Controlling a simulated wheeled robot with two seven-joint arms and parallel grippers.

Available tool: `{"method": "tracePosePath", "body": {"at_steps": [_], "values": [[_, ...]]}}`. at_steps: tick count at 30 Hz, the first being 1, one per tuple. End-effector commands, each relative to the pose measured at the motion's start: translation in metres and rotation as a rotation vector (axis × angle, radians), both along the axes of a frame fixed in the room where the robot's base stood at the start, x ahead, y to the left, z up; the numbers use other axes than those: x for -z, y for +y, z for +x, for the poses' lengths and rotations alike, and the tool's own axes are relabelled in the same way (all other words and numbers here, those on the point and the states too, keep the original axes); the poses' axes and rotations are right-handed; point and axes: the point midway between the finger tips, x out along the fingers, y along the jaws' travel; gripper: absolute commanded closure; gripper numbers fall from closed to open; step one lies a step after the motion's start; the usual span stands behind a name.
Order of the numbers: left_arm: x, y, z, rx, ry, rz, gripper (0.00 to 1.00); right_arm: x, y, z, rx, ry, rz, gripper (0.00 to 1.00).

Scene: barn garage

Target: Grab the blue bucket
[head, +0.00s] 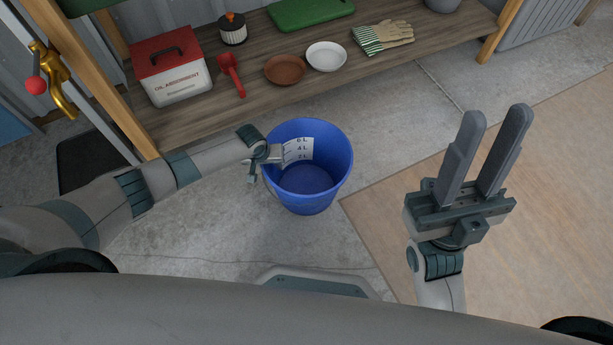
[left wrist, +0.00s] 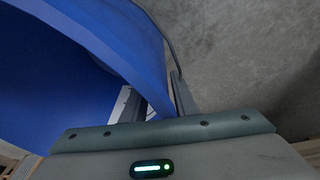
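The blue bucket (head: 337,178) stands upright on the concrete floor in the middle of the head view, with a white volume scale on its inner wall. My left gripper (head: 264,163) is at the bucket's left rim, with the rim between its fingers. The left wrist view shows the blue wall (left wrist: 120,40) passing between the two fingers (left wrist: 154,101), one inside the bucket and one outside. Whether both fingers press on the wall is not clear. My right gripper (head: 486,150) is open and empty, to the right of the bucket.
A wooden bench (head: 320,88) behind the bucket holds an oil absorbent box (head: 178,84), a red scoop (head: 231,75), a brown dish (head: 285,70), a white dish (head: 326,57) and gloves (head: 385,37). A wooden board surface (head: 540,190) lies at right. Concrete floor around the bucket is clear.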

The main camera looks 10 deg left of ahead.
Motion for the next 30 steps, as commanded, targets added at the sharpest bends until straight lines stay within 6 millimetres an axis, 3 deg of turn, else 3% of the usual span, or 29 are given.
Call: {"method": "tracePosePath", "body": {"at_steps": [8, 9, 12, 30], "values": [[-0.0003, 0.0002, 0.0000, 0.000, 0.000, 0.000, 0.74, 0.0001, 0.0002, 0.0002, -0.001, 0.002, 0.000, 0.69], [-0.0003, 0.0002, 0.0000, 0.000, 0.000, 0.000, 0.76, 0.0001, 0.0002, 0.0003, -0.001, 0.002, 0.001, 0.69], [-0.0003, 0.0003, 0.0000, 0.000, 0.000, 0.000, 1.00, 0.0001, 0.0002, 0.0004, -0.001, 0.003, 0.000, 0.69], [-0.0009, -0.0009, 0.0005, 0.000, -0.001, -0.002, 1.00, 0.0002, 0.0004, 0.0003, -0.001, 0.003, 0.000, 0.69]]}}
